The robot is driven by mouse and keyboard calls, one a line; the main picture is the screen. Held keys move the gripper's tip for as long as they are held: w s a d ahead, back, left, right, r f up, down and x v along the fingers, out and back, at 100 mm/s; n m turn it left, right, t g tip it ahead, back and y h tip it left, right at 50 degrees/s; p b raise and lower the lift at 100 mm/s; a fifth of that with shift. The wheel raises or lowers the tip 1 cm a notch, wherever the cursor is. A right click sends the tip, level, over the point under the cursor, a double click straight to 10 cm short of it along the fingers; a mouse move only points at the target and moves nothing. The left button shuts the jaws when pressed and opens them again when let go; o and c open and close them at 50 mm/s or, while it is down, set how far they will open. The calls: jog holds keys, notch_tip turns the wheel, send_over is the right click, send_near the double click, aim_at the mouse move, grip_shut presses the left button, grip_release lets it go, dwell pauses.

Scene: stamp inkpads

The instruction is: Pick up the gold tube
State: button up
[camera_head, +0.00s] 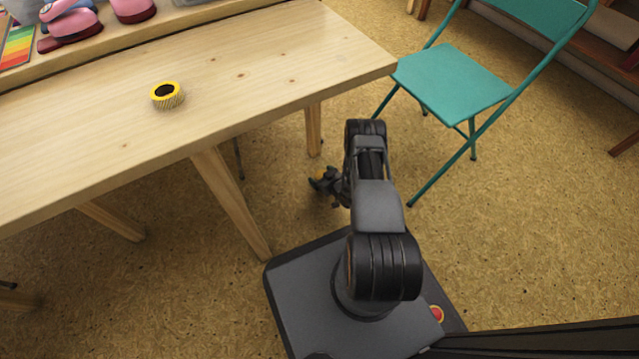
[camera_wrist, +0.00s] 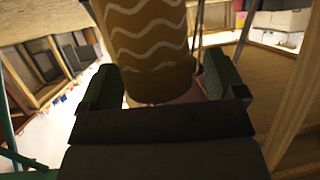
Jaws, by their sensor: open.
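The gold tube (camera_wrist: 152,38), with white wavy lines, fills the upper middle of the wrist view. My gripper (camera_wrist: 162,80) is open, with one dark finger on each side of the tube's near end. A small gap shows on the right side; on the left I cannot tell whether the finger touches. The tube's far end is cut off by the frame. In the head view my gripper (camera_head: 322,183) is low, right of the table's front edge, and a small gold patch of the tube (camera_head: 320,172) shows at it.
A table leg (camera_head: 314,130) is close to my gripper. A teal folding chair (camera_head: 453,82) stands to the right.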

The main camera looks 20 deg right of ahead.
jog(key=shift+d, duration=0.15)
jog(key=shift+c, duration=0.5)
jog(key=c, duration=1.2)
